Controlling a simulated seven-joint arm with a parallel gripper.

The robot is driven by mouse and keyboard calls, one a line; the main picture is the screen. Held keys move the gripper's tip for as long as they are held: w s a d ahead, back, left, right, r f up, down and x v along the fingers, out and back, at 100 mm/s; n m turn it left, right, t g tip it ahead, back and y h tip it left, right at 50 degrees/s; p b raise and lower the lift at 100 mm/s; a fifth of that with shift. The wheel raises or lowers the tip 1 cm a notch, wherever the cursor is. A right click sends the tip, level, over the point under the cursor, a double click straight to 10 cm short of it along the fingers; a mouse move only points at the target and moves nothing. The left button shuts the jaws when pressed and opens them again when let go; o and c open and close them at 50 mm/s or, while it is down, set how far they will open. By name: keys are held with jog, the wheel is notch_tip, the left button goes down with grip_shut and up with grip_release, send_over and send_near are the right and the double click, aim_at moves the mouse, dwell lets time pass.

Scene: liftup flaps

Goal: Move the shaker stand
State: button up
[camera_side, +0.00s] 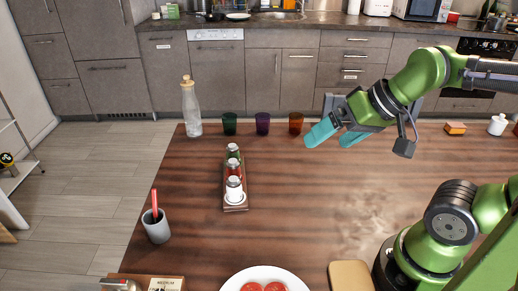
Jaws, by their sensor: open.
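The shaker stand (235,202) is a narrow wooden tray on the left half of the table, with several shakers (233,172) upright in a row on it. The nearest shaker is white, and red and green ones stand behind it. My gripper (336,133) has teal fingers and is open and empty. It hangs above the table, to the right of the stand and farther back, well apart from it. The fingers point left and down.
A glass bottle (191,110) and green, purple and orange cups (296,123) line the far edge. A grey cup with a red item (157,229) stands at the left. A plate with tomato slices (240,281) and a board (350,277) lie in front. The middle is clear.

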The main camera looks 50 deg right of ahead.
jog(key=w+a+f+m+g+h, duration=0.1)
jog(key=w+a+f+m+g, duration=0.1)
jog(key=w, duration=0.9)
jog(key=w+a+f+m+g+h, duration=0.1)
jog(key=w+a+f+g, duration=0.3)
jog(key=w, duration=0.8)
jog(key=shift+w+f+m+g, duration=0.2)
jog(key=shift+f+m+g, duration=0.3)
jog(key=shift+f+g, duration=0.15)
jog(key=shift+a+f, duration=0.1)
notch_tip(320, 180, down, 17)
jog(key=shift+r, duration=0.1)
